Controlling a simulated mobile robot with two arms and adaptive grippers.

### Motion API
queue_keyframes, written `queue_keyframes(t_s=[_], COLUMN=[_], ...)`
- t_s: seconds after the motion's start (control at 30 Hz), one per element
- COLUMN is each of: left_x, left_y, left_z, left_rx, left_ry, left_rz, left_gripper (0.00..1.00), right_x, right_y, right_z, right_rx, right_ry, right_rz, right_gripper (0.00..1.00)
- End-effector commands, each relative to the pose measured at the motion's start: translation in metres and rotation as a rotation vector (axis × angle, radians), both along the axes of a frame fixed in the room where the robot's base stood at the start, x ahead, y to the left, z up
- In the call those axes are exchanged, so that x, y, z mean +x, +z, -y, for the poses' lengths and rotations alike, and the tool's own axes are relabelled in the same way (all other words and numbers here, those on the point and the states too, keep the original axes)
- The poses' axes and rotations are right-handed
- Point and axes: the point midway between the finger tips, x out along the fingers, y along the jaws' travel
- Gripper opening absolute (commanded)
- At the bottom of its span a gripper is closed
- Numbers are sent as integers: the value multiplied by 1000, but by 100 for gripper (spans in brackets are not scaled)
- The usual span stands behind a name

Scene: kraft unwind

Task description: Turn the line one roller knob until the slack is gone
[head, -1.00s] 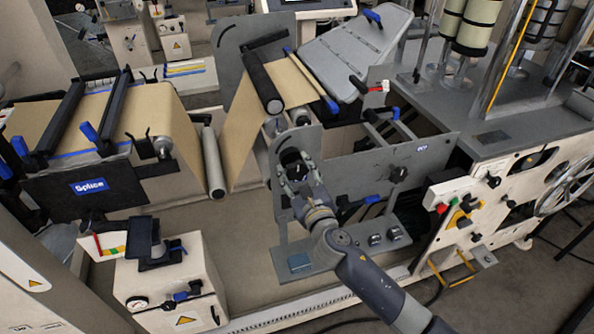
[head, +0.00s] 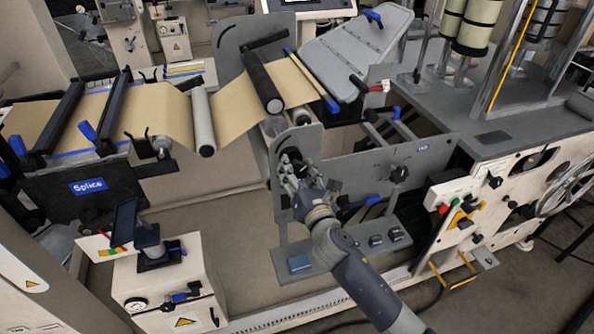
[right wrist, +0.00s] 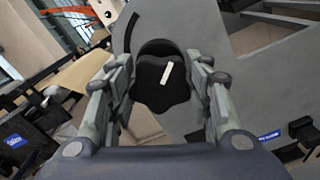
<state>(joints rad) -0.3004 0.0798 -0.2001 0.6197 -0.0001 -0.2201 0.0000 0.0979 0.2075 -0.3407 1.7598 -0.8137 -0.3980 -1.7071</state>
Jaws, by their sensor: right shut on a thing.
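The roller knob (right wrist: 160,85) is black and lobed with a white mark, on a grey side plate (head: 306,144). My right gripper (right wrist: 163,80) is shut on it, one finger on each side. In the head view the right gripper (head: 293,170) covers most of the knob. The brown paper web (head: 237,108) runs from the splice table over a grey dancer roller (head: 204,120) to the rollers at the plate. It sags only shallowly there. My left gripper is not in view.
The splice unit (head: 95,186) stands at the left. A beige box with a dial and lever (head: 170,285) stands at the front left. A control panel with red and green buttons (head: 448,208) is at the right. Blue-handled levers (head: 372,199) sit right of my gripper.

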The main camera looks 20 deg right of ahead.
Motion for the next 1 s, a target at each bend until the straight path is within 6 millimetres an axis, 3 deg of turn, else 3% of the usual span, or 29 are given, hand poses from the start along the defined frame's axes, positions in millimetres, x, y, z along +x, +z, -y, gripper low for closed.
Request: queue_keyframes(t_s=[0.03,0.07,0.13,0.53,1.0], left_x=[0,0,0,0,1], left_y=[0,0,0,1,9], left_z=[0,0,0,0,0], left_rx=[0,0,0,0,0], left_ry=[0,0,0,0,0], left_rz=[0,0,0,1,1], left_gripper=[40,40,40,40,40], right_x=[0,0,0,-4,-59], right_y=[0,0,0,0,-1], right_z=[0,0,0,0,2], right_rx=[-1,-2,-3,-5,-5], right_ry=[1,1,1,0,0], right_rz=[0,0,1,-1,-2], right_gripper=[23,53,68,68,68])
